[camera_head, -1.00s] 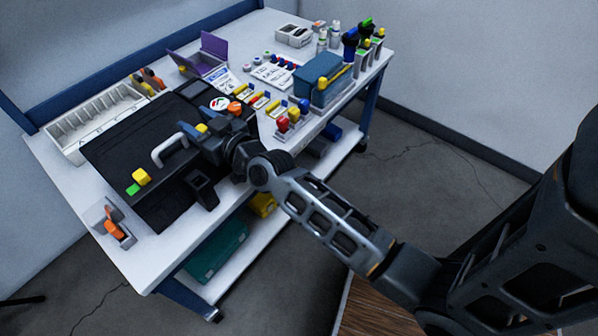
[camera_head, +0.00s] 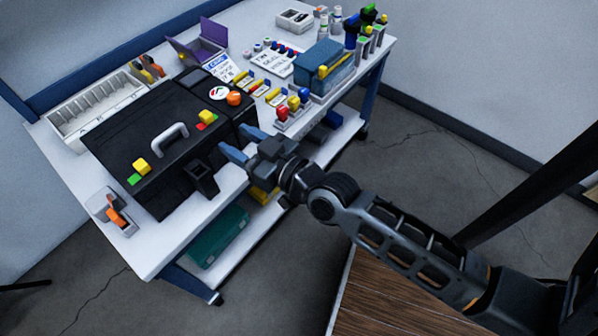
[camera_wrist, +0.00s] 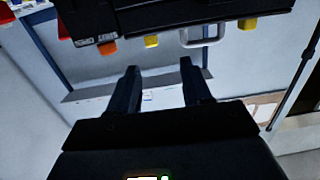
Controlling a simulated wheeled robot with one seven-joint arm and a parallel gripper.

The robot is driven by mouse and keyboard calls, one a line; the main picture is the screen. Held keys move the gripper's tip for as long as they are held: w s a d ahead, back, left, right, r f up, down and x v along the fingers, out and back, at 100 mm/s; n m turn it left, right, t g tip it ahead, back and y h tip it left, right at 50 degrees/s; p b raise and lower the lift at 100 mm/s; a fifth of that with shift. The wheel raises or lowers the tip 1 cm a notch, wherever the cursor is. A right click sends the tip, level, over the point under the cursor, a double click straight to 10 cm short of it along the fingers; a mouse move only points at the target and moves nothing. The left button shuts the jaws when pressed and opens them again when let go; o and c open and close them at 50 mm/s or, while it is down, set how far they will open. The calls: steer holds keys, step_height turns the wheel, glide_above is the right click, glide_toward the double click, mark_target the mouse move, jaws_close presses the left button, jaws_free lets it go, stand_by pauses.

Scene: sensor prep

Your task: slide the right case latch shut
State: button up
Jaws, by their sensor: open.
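The black case (camera_head: 160,125) lies on the white bench with its grey handle (camera_head: 170,138) up. The right latch, a yellow knob (camera_head: 206,116), has a red patch showing beside it. The left latch, another yellow knob (camera_head: 142,166), has a green patch (camera_head: 134,180) beside it. My gripper (camera_head: 243,143) is open and empty, off the case's front right side and apart from the right latch. In the wrist view, the right latch (camera_wrist: 151,41) is ahead of my open fingers (camera_wrist: 159,68), and the left latch (camera_wrist: 248,23) is farther right.
An orange knob (camera_head: 234,98) is close behind the right latch. A stand of red, yellow and blue pieces (camera_head: 292,103) and a blue box (camera_head: 319,66) are to the right. A grey holder (camera_head: 112,212) is at the front left. Open floor lies before the bench.

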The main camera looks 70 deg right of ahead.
steer(key=s+a+r+y+p, duration=0.1)
steer(key=s+a+r, duration=0.1)
steer(key=s, duration=0.3)
steer(key=s+a+r+n+p, duration=0.1)
steer(key=s+a+r+p, duration=0.1)
steer(key=s+a, duration=0.1)
steer(key=s+a+r+g+y+p, duration=0.1)
steer(key=s+a+r+p, duration=0.1)
steer(key=s, duration=0.4)
steer(key=shift+s+a+r+n+y, duration=0.3)
steer(key=shift+s+a+r, duration=0.05)
steer(key=shift+a, duration=0.15)
steer(key=m+t+h+b, duration=0.1)
steer(key=m+h+b, duration=0.15)
steer(key=b, duration=0.35)
glide_toward(200, 110)
steer(key=shift+h, duration=0.45)
steer(key=shift+w+d+r, duration=0.15)
steer(key=shift+w+r, duration=0.15)
steer(key=shift+w, duration=1)
steer(key=shift+w+d+r, duration=0.15)
steer(key=shift+w+r, duration=0.1)
steer(key=shift+w, duration=1)
steer(key=shift+w+d+r, duration=0.15)
steer(key=shift+w+r, duration=0.15)
steer(key=shift+w, duration=1)
steer(key=shift+c, duration=0.4)
jaws_close()
